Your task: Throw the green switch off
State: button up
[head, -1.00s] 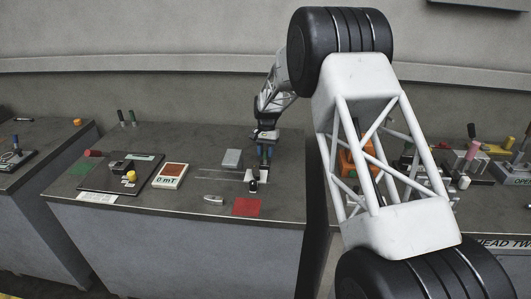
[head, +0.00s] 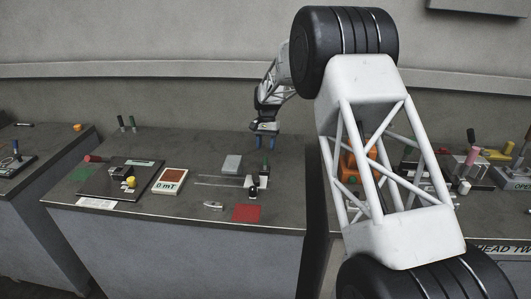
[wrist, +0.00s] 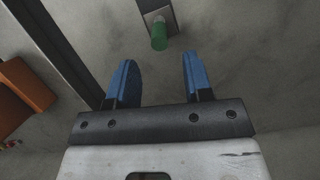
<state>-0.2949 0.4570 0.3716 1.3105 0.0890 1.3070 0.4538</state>
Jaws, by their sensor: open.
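The green switch (wrist: 158,38) shows in the wrist view as a green cylindrical handle on a grey metal plate at the top centre. In the head view it is a small, dark green upright handle (head: 265,167) near the right edge of the middle table. My gripper (head: 266,142) hangs above and behind it, apart from it. Its two blue fingers (wrist: 160,65) are spread with nothing between them, and the handle lies just beyond the fingertips in the wrist view. The switch's exact lever position is too small to tell.
A red square (head: 246,213), a grey box (head: 232,162), a meter reading 0 mT (head: 169,181) and a dark panel with a yellow knob (head: 131,182) are on the middle table. An orange block (wrist: 22,97) is across the table gap. My upper arm hides part of the right table.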

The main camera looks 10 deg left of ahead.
jog(key=shift+v, duration=1.05)
jog(key=s+d+r+t, duration=0.1)
jog(key=s+d+r, duration=0.85)
jog(key=s, duration=0.25)
jog(key=s+d+r+t, duration=0.2)
jog(key=s+d+r, duration=0.75)
jog(key=s, duration=0.35)
jog(key=s+d+f+t, duration=0.1)
jog(key=s+d, duration=0.2)
jog(key=s, duration=0.8)
jog(key=s+d+n+t, duration=0.1)
jog(key=s+d, duration=0.2)
jog(key=s, duration=0.9)
jog(key=s+d+f+n+t, duration=0.1)
jog(key=s+d, duration=0.3)
jog(key=s, duration=0.7)
jog(key=shift+s+f, duration=0.35)
